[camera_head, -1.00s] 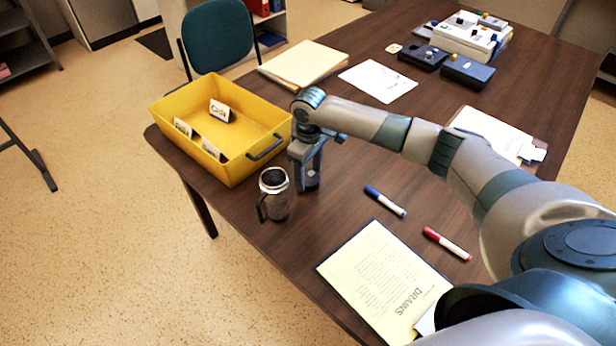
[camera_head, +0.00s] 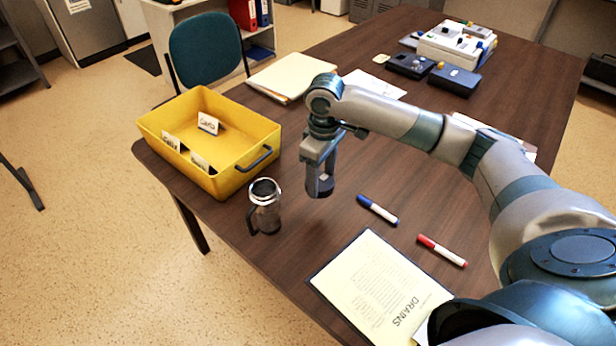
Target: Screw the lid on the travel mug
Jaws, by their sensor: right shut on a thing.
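The travel mug (camera_head: 266,213) stands upright on the dark table, in front of the yellow tray. It has a silver rim, a dark open top and a black handle at its lower left. My right gripper (camera_head: 320,188) points down to the right of the mug, apart from it. It is shut on a small dark piece (camera_head: 325,186) that looks like the lid; the fingers hide much of it. The piece appears to be held above the table. My left gripper is not in view.
The yellow tray (camera_head: 245,134) with name cards stands behind the mug, near the table's left edge. A blue marker (camera_head: 378,209), a red marker (camera_head: 442,251) and a yellow sheet (camera_head: 375,285) lie to the right and in front. A folder stack (camera_head: 291,77) lies further back.

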